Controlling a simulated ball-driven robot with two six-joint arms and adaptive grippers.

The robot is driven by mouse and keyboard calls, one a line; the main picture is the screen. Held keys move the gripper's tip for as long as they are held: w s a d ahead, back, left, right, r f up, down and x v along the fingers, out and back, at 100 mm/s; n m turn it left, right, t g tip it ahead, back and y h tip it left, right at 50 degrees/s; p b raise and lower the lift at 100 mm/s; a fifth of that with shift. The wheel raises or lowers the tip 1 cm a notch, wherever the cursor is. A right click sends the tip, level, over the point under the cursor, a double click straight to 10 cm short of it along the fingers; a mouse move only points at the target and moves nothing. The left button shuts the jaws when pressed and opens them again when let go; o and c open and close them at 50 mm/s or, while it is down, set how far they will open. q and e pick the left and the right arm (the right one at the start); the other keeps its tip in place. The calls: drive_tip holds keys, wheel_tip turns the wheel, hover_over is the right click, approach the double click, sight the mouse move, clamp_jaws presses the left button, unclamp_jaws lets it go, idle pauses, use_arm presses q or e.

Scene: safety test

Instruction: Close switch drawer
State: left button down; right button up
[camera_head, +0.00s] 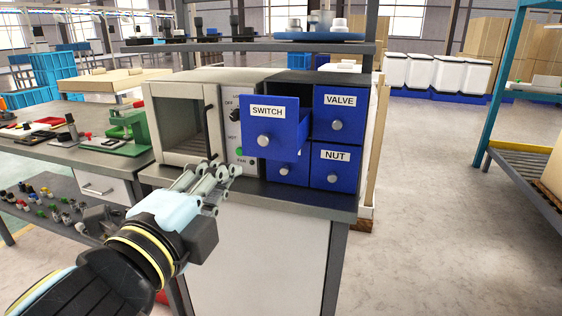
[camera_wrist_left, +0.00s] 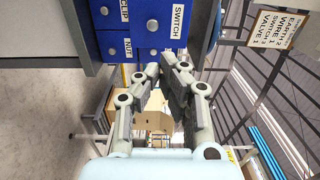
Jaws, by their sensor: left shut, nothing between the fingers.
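The switch drawer (camera_head: 273,125) is a blue drawer with a white SWITCH label and a round grey knob (camera_head: 263,141). It is pulled out from the upper left of the drawer cabinet (camera_head: 291,76) in the head view. It also shows at the top of the left wrist view (camera_wrist_left: 171,25). My left gripper (camera_head: 225,175) is shut and empty, in front of the cabinet, below and left of the drawer's front in the head view. I cannot tell how far apart they are. My right gripper is not in view.
The VALVE drawer (camera_head: 341,115) and NUT drawer (camera_head: 329,167) look shut; a lower-left drawer is partly hidden. A grey oven-like unit (camera_head: 181,120) with a control panel stands left of the cabinet. A blue tray (camera_head: 320,37) sits on the shelf above. Open floor lies to the right.

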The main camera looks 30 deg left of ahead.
sight(263, 140)
use_arm(q)
drive_tip(key=x, duration=0.4)
drive_tip(key=p+x, duration=0.1)
drive_tip(key=x, duration=0.3)
drive_tip(key=f+x, duration=0.1)
drive_tip(key=x, duration=0.4)
drive_tip(key=shift+a+p, duration=0.1)
drive_tip(key=shift+p, duration=0.3)
drive_tip(key=shift+w+a+f, duration=0.1)
drive_tip(key=shift+w+a, duration=0.1)
drive_tip(key=shift+w, duration=0.4)
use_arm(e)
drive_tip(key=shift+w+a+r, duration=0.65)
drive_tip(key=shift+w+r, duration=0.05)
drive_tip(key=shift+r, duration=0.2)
use_arm(q)
drive_tip(key=x, duration=1.4)
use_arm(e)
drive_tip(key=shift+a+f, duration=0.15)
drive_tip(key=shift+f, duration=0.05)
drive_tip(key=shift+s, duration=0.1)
